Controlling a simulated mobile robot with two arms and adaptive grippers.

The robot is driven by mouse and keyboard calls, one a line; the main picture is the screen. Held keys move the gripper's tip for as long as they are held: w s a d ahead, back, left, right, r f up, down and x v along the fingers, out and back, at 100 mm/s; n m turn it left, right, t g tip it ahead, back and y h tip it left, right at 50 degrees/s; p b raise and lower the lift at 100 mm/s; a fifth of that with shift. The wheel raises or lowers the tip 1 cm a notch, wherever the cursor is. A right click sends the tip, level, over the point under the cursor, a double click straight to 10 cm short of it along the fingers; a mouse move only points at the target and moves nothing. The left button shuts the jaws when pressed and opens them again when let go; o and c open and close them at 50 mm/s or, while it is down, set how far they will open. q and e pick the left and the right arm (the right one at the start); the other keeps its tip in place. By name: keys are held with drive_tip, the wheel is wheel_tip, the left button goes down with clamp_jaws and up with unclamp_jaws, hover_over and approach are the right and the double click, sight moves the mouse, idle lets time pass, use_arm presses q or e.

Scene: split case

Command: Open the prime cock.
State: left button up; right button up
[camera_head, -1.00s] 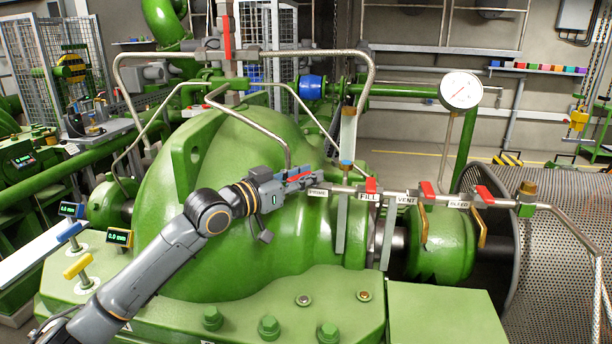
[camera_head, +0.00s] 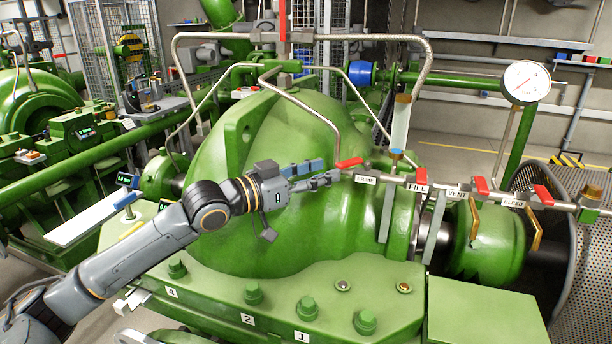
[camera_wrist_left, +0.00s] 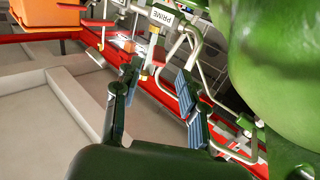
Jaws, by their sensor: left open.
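The prime cock (camera_head: 349,163) has a red lever on the thin pipe line in front of the green pump casing. Its lever slants up slightly to the right. The white PRIME label (camera_head: 366,179) hangs just right of it and also shows near the top of the left wrist view (camera_wrist_left: 165,16). My left gripper (camera_head: 328,171) is open, with its fingertips just left of the lever; I cannot tell whether they touch it. In the left wrist view the fingers are apart with nothing clearly between them. My right gripper is out of view.
More red levers, marked FILL (camera_head: 421,175), VENT (camera_head: 481,185) and BLEED (camera_head: 544,195), follow along the same pipe to the right. The green casing (camera_head: 270,150) bulges behind my left gripper. A bent steel pipe (camera_head: 318,112) comes down close above it. A gauge (camera_head: 526,82) stands behind.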

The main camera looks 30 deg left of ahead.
use_arm(q)
drive_tip(key=shift+v, duration=1.5)
